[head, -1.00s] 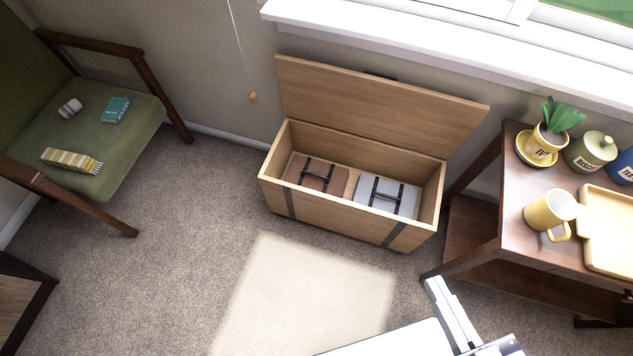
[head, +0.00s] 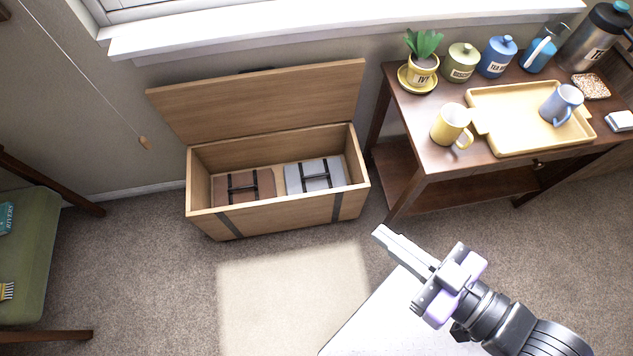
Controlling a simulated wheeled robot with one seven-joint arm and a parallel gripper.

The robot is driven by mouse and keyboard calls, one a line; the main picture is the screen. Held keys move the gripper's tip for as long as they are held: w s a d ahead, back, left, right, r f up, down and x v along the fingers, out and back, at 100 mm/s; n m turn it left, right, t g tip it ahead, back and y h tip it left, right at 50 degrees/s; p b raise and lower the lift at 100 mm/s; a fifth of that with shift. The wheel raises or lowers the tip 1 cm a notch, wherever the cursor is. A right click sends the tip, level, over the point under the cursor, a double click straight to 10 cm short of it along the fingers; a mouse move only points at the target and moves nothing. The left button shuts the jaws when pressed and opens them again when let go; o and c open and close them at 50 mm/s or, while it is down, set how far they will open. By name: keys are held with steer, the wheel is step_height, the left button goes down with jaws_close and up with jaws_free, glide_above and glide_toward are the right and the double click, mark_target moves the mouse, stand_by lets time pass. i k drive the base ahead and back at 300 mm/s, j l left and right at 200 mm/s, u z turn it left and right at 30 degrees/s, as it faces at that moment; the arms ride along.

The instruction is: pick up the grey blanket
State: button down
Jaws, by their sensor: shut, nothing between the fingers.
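The grey blanket (head: 297,178) lies folded inside the open wooden chest (head: 275,224), on the right side, with a dark strap and handle around it. A brown folded blanket (head: 222,189) with a similar strap lies to its left in the same chest. The chest's lid (head: 262,100) is raised against the wall. My gripper (head: 380,234) is shut and empty. In the picture it is to the right of and lower than the chest, apart from it and from the grey blanket.
A brown side table (head: 420,160) stands right of the chest, holding a yellow mug (head: 449,124), a tray (head: 500,98), a potted plant (head: 423,62) and canisters. A green chair (head: 35,250) is at far left. Carpet in front of the chest is clear.

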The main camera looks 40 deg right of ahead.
mark_target(316, 180)
steer(key=i+j+z, duration=0.1)
steer(key=z, duration=0.35)
steer(key=i+j+z, duration=0.1)
steer(key=j+z, duration=0.15)
steer(key=z, duration=0.2)
steer(key=j+z, duration=0.25)
steer(key=z, duration=0.2)
steer(key=i+j+z, duration=0.1)
steer(key=j+z, duration=0.15)
steer(key=j, duration=0.9)
steer(key=j+z, duration=0.3)
steer(key=j, duration=0.85)
steer(key=i, duration=0.1)
